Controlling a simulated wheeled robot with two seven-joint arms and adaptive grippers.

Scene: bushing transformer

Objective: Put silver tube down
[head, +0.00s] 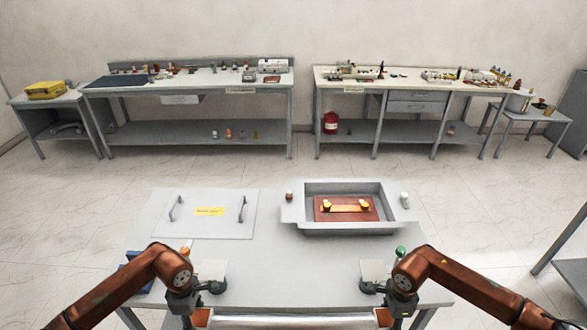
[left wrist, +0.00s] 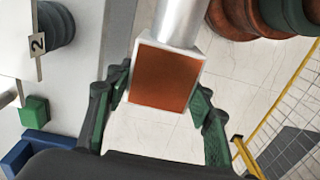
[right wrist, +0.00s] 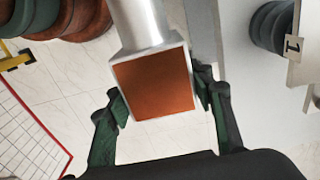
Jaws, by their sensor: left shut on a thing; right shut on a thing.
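The silver tube (head: 292,322) lies level across the bottom of the head view, just in front of the table's near edge. Each end has a square block with a copper-coloured face. My left gripper (head: 201,316) is shut on the left end block, which also shows in the left wrist view (left wrist: 160,78) with the silver tube (left wrist: 180,20) behind it. My right gripper (head: 384,316) is shut on the right end block, seen in the right wrist view (right wrist: 154,84) with the tube (right wrist: 140,24) behind. Floor shows below the tube in both wrist views.
The near grey table (head: 290,275) has a flat lid (head: 205,228) with two handles at left and a grey open box (head: 345,228) at right. Its middle is clear. Green (left wrist: 35,110) and blue blocks stand at its left. Two workbenches stand far back.

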